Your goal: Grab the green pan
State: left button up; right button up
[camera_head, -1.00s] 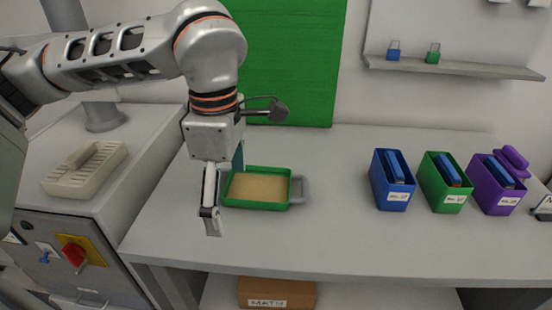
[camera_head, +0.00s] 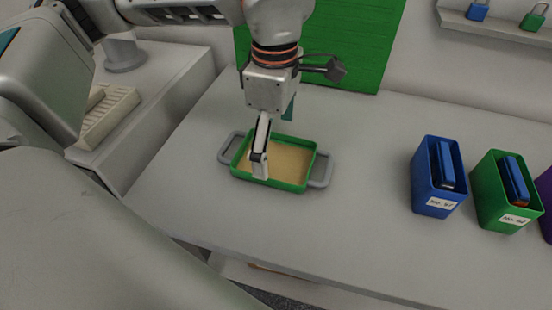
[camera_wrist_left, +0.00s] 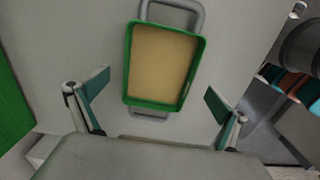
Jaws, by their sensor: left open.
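The green pan (camera_head: 298,186) is a shallow rectangular tray with a tan inside and a grey handle at each end. It lies flat on the grey table in the head view. My left gripper (camera_head: 268,166) is above the pan, over its left part as seen in the head view, and hides some of it. In the left wrist view the pan (camera_wrist_left: 127,72) lies beyond the fingers, and my left gripper (camera_wrist_left: 155,100) is wide open with nothing between its teal-padded fingers. My right gripper is not in view.
A blue bin (camera_head: 425,190) and a green bin (camera_head: 487,200) stand on the table (camera_head: 350,220) to the right. A beige rack (camera_head: 110,115) sits on a unit at the left. A green panel (camera_head: 365,50) is behind.

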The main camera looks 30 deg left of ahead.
aim_at(275, 163)
pick_arm(q)
notch_tip(275, 163, down, 3)
jog(key=shift+r, duration=0.1)
jog(key=shift+w, duration=0.1)
jog(key=c, duration=1.2)
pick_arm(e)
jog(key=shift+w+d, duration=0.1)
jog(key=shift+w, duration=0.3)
pick_arm(q)
notch_tip(275, 163, up, 20)
jog(key=p, duration=0.2)
jog(key=shift+p, duration=0.4)
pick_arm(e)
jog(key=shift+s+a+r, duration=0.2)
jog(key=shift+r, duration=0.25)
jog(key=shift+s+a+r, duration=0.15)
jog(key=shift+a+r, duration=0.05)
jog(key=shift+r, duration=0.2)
